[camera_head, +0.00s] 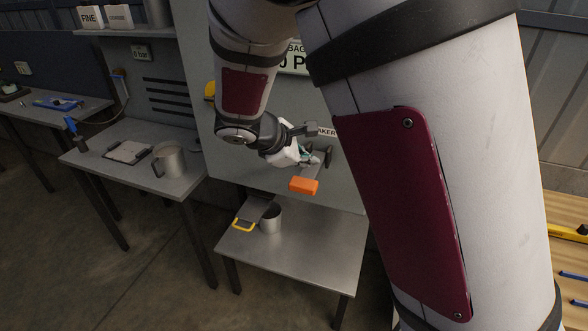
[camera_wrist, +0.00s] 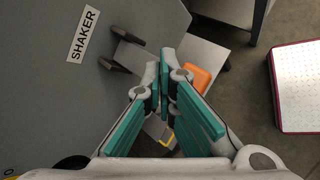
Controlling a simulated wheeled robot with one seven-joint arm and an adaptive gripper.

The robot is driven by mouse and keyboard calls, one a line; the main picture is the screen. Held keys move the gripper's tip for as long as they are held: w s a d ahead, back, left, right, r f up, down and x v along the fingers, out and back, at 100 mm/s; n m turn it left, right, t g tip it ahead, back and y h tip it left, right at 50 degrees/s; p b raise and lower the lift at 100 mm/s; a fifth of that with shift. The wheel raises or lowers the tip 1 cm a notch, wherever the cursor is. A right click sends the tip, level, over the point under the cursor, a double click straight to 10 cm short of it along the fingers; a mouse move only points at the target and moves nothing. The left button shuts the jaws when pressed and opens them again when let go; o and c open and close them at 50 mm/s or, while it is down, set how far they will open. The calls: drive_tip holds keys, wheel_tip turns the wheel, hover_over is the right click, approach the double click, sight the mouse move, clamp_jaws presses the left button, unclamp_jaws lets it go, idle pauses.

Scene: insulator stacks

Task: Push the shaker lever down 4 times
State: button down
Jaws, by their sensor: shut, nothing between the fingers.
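The shaker lever has an orange handle (camera_head: 304,185) on a grey bar. The bar juts out from dark brackets on the grey panel, beside the SHAKER label. The handle also shows in the wrist view (camera_wrist: 197,78), just right of the fingertips and partly behind them. My gripper (camera_head: 317,157) is shut and empty, close to the panel. In the head view its fingertips are above the orange handle, near the lever's bar. In the wrist view the fingertips (camera_wrist: 164,66) overlap the bar, so I cannot tell whether they touch it.
Below the lever is a metal table (camera_head: 310,250) with a metal pot (camera_head: 270,218) and a yellow-handled scoop or tray (camera_head: 245,223). A bench at left holds another pot (camera_head: 170,160) and a clipboard (camera_head: 127,151). The grey panel (camera_wrist: 50,110) stands close to the gripper.

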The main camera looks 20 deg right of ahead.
drive_tip(key=shift+r+p, duration=0.3)
drive_tip(key=shift+r, duration=0.7)
idle(1.2)
